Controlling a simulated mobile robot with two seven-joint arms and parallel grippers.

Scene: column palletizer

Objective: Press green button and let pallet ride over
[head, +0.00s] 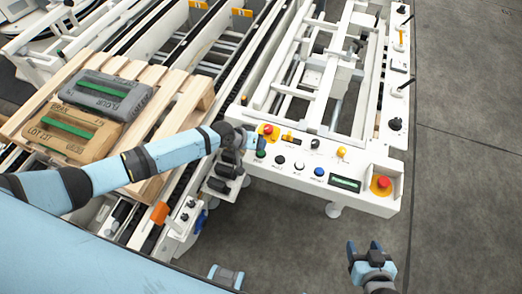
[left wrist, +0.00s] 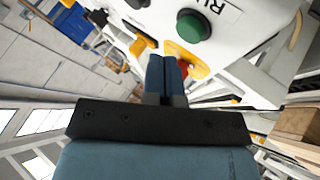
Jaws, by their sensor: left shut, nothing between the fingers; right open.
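The green button (head: 260,154) sits at the left end of the white control panel (head: 300,172). It shows large in the left wrist view (left wrist: 193,26), beyond and right of my fingertips. My left gripper (head: 249,139) is shut and empty, just above the button in the head view; its closed fingers also show in the left wrist view (left wrist: 164,62). I see a gap between fingertips and button. The wooden pallet (head: 197,92) carries a grey sack (head: 104,92) and a brown sack (head: 62,130) on the left conveyor. My right gripper (head: 364,248) is open and empty over the floor.
A red emergency button (head: 267,129) on yellow is close to my left gripper, and another (head: 382,184) is at the panel's right corner. Black, white and blue buttons line the panel by a small display (head: 345,183). Grey floor (head: 465,200) is clear at right.

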